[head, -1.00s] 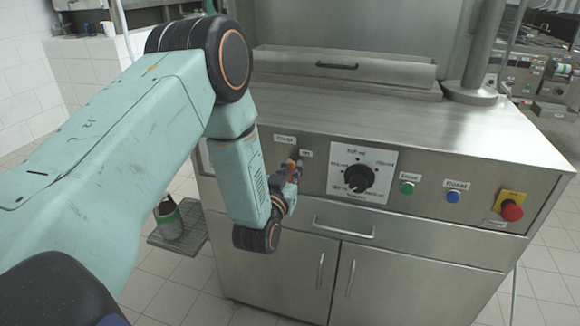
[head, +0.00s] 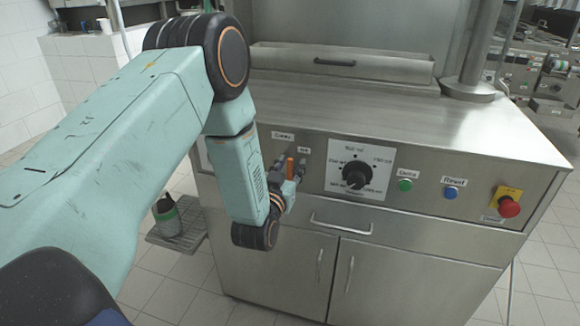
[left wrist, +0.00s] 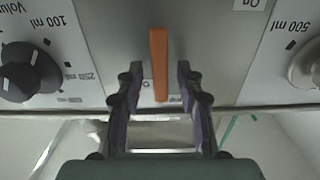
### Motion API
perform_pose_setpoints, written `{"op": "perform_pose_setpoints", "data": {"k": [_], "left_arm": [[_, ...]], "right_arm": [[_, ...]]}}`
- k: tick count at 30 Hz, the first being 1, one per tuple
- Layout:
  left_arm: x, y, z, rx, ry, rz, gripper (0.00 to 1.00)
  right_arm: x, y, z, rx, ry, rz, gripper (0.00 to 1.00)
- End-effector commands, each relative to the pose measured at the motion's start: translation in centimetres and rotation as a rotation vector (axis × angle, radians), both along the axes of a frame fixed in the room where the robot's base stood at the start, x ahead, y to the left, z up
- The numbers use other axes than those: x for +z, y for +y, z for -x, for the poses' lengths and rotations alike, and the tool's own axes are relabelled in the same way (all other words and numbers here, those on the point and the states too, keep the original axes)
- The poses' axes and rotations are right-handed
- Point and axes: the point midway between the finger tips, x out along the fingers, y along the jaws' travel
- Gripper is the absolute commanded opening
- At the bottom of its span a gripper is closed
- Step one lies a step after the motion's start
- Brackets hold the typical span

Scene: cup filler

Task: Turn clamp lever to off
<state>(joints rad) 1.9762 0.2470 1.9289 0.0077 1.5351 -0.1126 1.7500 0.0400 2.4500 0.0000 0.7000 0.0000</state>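The clamp lever (head: 290,167) is a slim orange bar on the front panel of the steel machine, below the "Clamp" label (head: 283,136) and beside the "On" label (head: 304,150). My left gripper (head: 290,168) is at the lever. In the left wrist view the lever (left wrist: 158,60) stands upright in the picture, its lower end between the two dark fingers of my left gripper (left wrist: 159,85). The fingers are open, with a gap on each side of the lever. A small label behind the lever's lower end is mostly hidden. My right gripper is not in view.
Right of the lever are a black volume dial (head: 357,174), a green button (head: 405,185), a blue button (head: 451,193) and a red emergency knob (head: 509,207). A drawer handle (head: 341,223) lies below.

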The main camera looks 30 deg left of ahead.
Motion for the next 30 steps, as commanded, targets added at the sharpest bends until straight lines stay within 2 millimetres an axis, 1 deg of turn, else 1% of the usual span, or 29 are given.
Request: {"op": "perform_pose_setpoints", "data": {"k": [5,8,11,18,21,25,30], "left_arm": [[0.0,-0.1,0.3,0.000,0.001,0.001,0.37],[-0.1,-0.3,1.3,0.000,0.003,0.002,0.37],[-0.1,-0.7,3.0,0.000,0.003,0.002,0.37],[-0.1,-1.9,7.9,-0.001,0.004,0.001,0.37],[-0.1,-2.3,9.5,-0.001,0.004,0.000,0.37],[-0.1,-2.6,10.9,0.000,0.002,-0.001,0.37],[0.0,-2.8,11.7,0.000,0.000,0.000,0.37]], "right_arm": [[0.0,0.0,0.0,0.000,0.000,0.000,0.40],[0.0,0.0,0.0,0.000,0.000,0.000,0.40],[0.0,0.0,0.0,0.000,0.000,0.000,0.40],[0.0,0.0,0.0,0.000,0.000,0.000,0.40],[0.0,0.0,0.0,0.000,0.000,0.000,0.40],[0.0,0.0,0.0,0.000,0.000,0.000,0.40],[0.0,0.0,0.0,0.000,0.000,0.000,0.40]]}}
